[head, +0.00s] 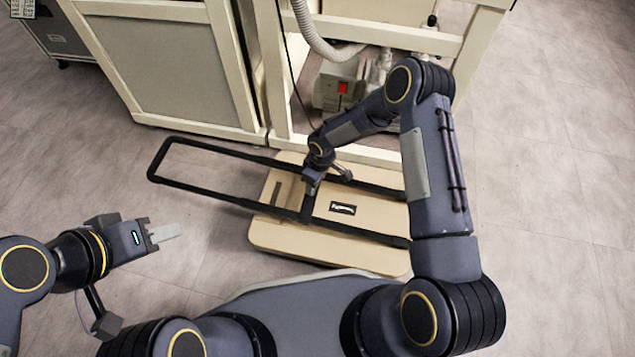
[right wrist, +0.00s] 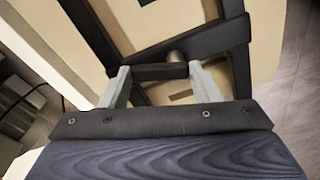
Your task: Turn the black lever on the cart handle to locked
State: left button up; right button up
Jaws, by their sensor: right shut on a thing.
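The cart (head: 285,237) is a low beige base on the floor, with a long black handle frame (head: 205,191) reaching out to the left over it. My right gripper (head: 308,188) reaches down onto the handle near a black crosspiece. In the right wrist view, the black lever (right wrist: 155,73) lies between the two grey fingers of my right gripper (right wrist: 162,85), beside a round metal pivot. The gripper is shut on it. Whether the lever stands at locked cannot be read.
A beige framed cabinet (head: 170,70) stands behind the cart. A pump with a red switch (head: 342,87) and a pale hose (head: 325,42) sit under the frame to its right. The grey floor (head: 545,200) at right is clear.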

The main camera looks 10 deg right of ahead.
jog(key=shift+w+a+n+b, duration=0.15)
jog(key=shift+n+b, duration=0.05)
jog(key=shift+n, duration=0.7)
jog(key=shift+w+a+n+b, duration=0.1)
jog(key=shift+a+n+b, duration=0.05)
jog(key=shift+n, duration=0.75)
jog(key=shift+r, duration=0.1)
jog(key=o, duration=1)
jog(key=r+p, duration=0.1)
jog(key=r, duration=0.1)
jog(key=r+p, duration=0.1)
jog(key=r, duration=0.2)
jog(key=r+p, duration=0.1)
jog(key=r, duration=0.1)
jog(key=shift+s+d+r, duration=0.2)
jog(key=shift+d+r, duration=0.15)
